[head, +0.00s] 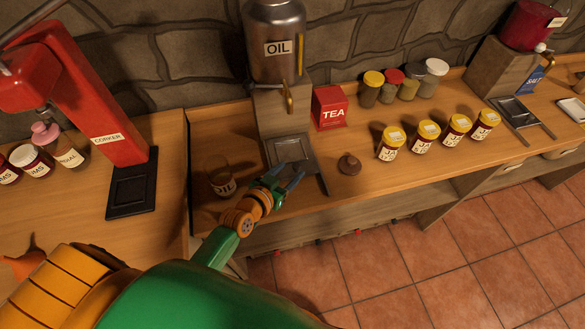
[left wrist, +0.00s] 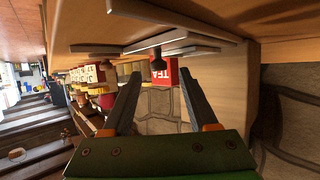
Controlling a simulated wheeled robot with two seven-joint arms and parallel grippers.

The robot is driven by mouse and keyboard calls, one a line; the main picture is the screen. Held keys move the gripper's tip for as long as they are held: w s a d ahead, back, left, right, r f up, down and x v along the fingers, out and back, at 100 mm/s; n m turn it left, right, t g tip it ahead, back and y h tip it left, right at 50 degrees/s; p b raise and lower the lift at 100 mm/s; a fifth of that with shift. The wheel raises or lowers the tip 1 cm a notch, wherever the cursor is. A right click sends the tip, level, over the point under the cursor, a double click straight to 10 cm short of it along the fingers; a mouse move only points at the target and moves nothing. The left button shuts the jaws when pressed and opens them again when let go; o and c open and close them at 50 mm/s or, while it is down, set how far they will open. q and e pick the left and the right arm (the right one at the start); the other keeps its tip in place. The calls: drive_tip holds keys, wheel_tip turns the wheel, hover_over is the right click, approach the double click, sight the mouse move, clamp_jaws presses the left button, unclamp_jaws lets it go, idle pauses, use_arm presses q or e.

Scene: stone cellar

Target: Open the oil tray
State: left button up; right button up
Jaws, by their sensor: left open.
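The oil dispenser (head: 277,45) is a metal tank labelled OIL on a wooden stand, with a brass tap. Below the tap, a dark metal tray (head: 291,150) lies on the bench; I cannot tell whether it is open or shut. My left gripper (head: 287,177) is open and empty, just in front of the tray's near edge and seemingly apart from it. In the left wrist view, my open fingers (left wrist: 160,85) point toward metal bars (left wrist: 158,42) at the tray's place. My right gripper is not in view.
A red tea box (head: 330,107) and a small brown knob-like item (head: 349,164) are to the right. Several yellow-lidded jars (head: 425,136) line the bench. A red corker (head: 105,110) stands left.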

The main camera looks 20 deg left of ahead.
use_arm(q)
drive_tip(key=x, duration=0.2)
drive_tip(key=shift+w+d+f, duration=0.1)
drive_tip(key=shift+w+d, duration=0.05)
drive_tip(key=shift+w, duration=0.1)
drive_tip(key=shift+s, duration=0.1)
clamp_jaws()
idle(1.1)
